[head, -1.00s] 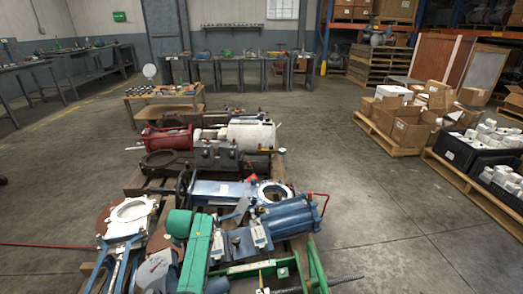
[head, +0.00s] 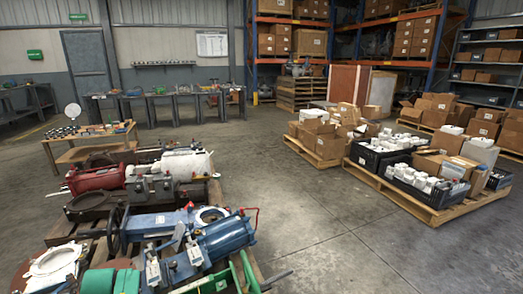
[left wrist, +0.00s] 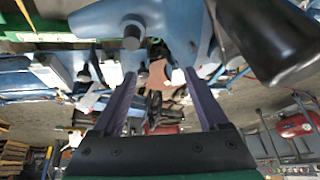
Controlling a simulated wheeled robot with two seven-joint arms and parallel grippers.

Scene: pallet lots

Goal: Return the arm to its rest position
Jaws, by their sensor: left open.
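No arm or gripper of mine shows in the head view. In the left wrist view my left gripper (left wrist: 162,85) is open, its two purple-grey fingers apart with nothing visibly held between them. Blue machine parts (left wrist: 95,20) and a black cylinder (left wrist: 275,50) lie beyond and above the fingers in that picture. I cannot tell how far the fingers are from them. My right gripper is in neither view.
Valves and actuators crowd a pallet at lower left, including a blue cylinder (head: 225,237) and a red body (head: 95,178). A wooden table (head: 88,140) stands behind. Pallets with cartons (head: 318,140) and black crates (head: 428,187) stand right. Floor (head: 330,225) between is clear.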

